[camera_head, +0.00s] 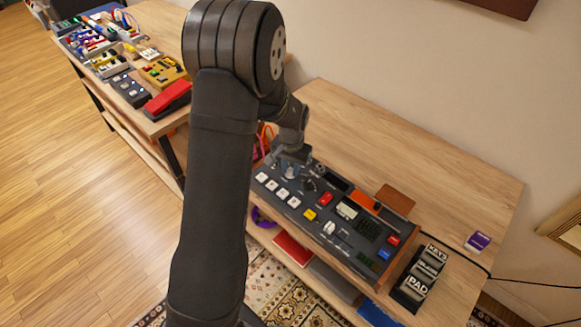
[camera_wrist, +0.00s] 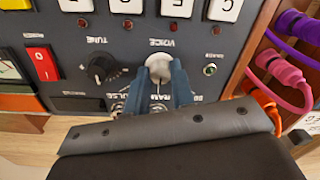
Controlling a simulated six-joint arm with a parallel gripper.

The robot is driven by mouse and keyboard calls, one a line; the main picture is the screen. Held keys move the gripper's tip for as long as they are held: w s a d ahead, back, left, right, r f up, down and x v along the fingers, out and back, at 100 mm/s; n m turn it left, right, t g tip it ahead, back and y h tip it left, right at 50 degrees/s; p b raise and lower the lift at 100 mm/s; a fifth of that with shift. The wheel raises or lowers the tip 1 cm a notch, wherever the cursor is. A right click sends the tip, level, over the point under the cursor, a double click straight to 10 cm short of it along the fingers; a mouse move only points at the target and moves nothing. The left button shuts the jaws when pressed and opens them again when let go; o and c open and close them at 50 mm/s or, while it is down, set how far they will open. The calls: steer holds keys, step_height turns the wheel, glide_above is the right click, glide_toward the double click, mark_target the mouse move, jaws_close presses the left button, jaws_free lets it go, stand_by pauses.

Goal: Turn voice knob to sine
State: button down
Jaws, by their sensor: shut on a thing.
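The voice knob (camera_wrist: 159,66) is a pale grey-white knob beside the upside-down VOICE label on the dark synth panel (camera_wrist: 215,45) in the wrist view. My gripper (camera_wrist: 158,80) has its two blue-grey fingers on either side of the knob, shut on it. Printed labels around the knob, one reading PULSE, are partly covered by the fingers, and I cannot tell which one the knob points at. In the head view my gripper (camera_head: 293,158) is down at the left part of the synth (camera_head: 318,228), and its wrist partly hides the knob area.
A black TUNE knob (camera_wrist: 103,68) and a red switch (camera_wrist: 43,64) are left of my gripper in the wrist view. White buttons (camera_wrist: 172,8) line the top. Purple and pink cables (camera_wrist: 288,70) are at the right. A black rack of labelled boxes (camera_head: 418,278) stands right of the synth.

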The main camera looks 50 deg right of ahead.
steer(key=n, duration=0.4)
steer(key=shift+d+n, duration=0.1)
steer(key=shift+n, duration=2.1)
steer(key=c, duration=1.2)
jaws_free()
steer(key=shift+c, duration=0.2)
steer(key=shift+r, duration=0.1)
step_height(320, 180, up, 17)
steer(key=shift+s+d+r, duration=0.15)
steer(key=shift+d, duration=0.05)
